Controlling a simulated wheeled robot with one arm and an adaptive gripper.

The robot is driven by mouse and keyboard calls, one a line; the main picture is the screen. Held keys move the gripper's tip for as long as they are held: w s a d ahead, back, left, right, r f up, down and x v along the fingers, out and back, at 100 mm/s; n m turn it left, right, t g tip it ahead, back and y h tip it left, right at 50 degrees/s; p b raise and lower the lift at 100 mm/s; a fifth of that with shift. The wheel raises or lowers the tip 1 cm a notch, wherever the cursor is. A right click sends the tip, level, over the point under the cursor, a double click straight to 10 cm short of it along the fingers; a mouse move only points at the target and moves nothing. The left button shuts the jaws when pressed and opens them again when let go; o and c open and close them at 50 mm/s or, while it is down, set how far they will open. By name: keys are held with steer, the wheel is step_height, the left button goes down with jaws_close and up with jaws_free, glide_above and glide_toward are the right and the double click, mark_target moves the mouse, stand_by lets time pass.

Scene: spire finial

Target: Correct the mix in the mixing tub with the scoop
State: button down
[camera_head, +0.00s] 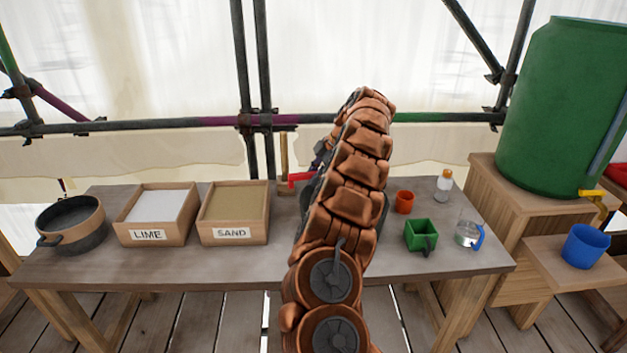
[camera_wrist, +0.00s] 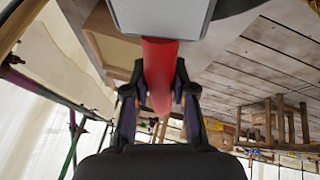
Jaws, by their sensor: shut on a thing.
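My gripper (camera_wrist: 157,95) is shut on the red handle (camera_wrist: 160,60) of the scoop, whose grey head (camera_wrist: 165,18) fills the top of the wrist view. In the head view, the red handle (camera_head: 299,177) shows left of my arm, near the sand box. My arm hides the scoop's head and most of my gripper there. A dark rounded rim (camera_head: 384,210) shows beside my arm over the middle of the table; it may be the mixing tub, but its contents are hidden. The LIME box (camera_head: 148,236) holds white powder, and the SAND box (camera_head: 232,234) holds tan sand.
A round brown-and-dark vessel (camera_head: 93,239) stands at the table's left. Right of my arm are an orange cup (camera_head: 404,202), green square cup (camera_head: 420,236), capped bottle (camera_head: 444,186) and clear jug (camera_head: 467,232). A green barrel (camera_head: 560,110) and blue cup (camera_head: 585,246) stand farther right.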

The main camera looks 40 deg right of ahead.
steer(key=shift+a+f+b, duration=0.1)
steer(key=shift+f+b, duration=0.1)
steer(key=shift+b, duration=0.5)
steer(key=shift+s+t+h+b, duration=0.15)
steer(key=shift+t+h+b, duration=0.15)
steer(key=shift+t+b, duration=0.4)
steer(key=shift+s+a+b, duration=0.1)
steer(key=shift+b, duration=0.55)
steer(key=shift+s+r+n+t+b, duration=0.15)
steer(key=shift+n+t+b, duration=0.15)
steer(key=shift+t+b, duration=0.6)
steer(key=t+b, duration=0.1)
steer(key=b, duration=0.1)
steer(key=t+h+b, duration=0.1)
steer(key=b, duration=0.1)
steer(key=t+b, duration=0.1)
steer(key=b, duration=0.1)
steer(key=shift+s+a+f+n+t+h, duration=0.15)
steer(key=shift+s+f+n+t+h, duration=0.15)
steer(key=shift+s, duration=0.1)
steer(key=shift+b, duration=0.45)
